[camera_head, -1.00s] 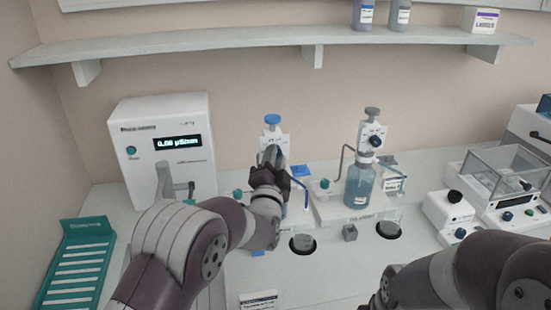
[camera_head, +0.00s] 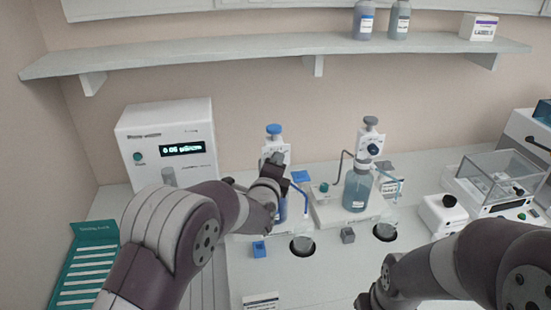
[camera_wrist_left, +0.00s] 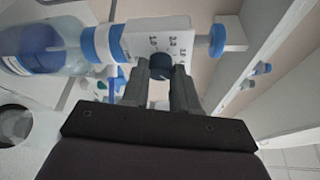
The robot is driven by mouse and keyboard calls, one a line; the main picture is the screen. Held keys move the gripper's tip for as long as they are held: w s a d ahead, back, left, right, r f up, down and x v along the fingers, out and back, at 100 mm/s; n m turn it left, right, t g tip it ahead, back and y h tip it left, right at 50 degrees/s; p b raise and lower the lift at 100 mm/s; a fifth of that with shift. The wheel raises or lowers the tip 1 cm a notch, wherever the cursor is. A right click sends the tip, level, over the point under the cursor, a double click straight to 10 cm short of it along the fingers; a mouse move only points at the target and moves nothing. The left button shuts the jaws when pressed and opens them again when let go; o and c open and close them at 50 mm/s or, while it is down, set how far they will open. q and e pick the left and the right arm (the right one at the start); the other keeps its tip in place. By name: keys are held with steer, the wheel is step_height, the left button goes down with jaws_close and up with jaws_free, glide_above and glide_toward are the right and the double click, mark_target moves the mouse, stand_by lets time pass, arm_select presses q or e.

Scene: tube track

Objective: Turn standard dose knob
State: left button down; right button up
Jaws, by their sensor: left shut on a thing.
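A bottle-top dispenser with a white head (camera_head: 277,150) and blue plunger cap (camera_head: 274,130) stands on the bench, left of centre. In the left wrist view its dose knob (camera_wrist_left: 162,67), dark and round, sits on the white face (camera_wrist_left: 160,40) marked with numbers. My left gripper (camera_wrist_left: 167,80) is shut on the knob, with one finger on each side of it. In the head view the left gripper (camera_head: 274,166) hides the knob and part of the bottle. The blue-tinted bottle (camera_wrist_left: 45,45) lies to the left in the wrist view. My right arm shows at lower right; its fingertips are not visible.
A second dispenser (camera_head: 371,145) with a grey cap and clear blue bottle (camera_head: 357,188) stands to the right. A meter (camera_head: 168,145) with a lit display is at left. Blue (camera_head: 259,249) and grey (camera_head: 347,235) blocks sit near round wells. A shelf (camera_head: 250,54) runs above.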

arm_select(q)
steer(key=shift+m+g+p, duration=0.4)
steer(key=shift+m+p, duration=0.4)
steer(key=shift+p, duration=0.05)
steer(key=c, duration=0.9)
jaws_free()
steer(key=shift+o, duration=0.2)
steer(key=shift+s, duration=0.1)
steer(key=b+v, duration=0.3)
steer(key=v, duration=0.9)
steer(key=shift+s+d, duration=0.15)
steer(key=shift+s, duration=0.15)
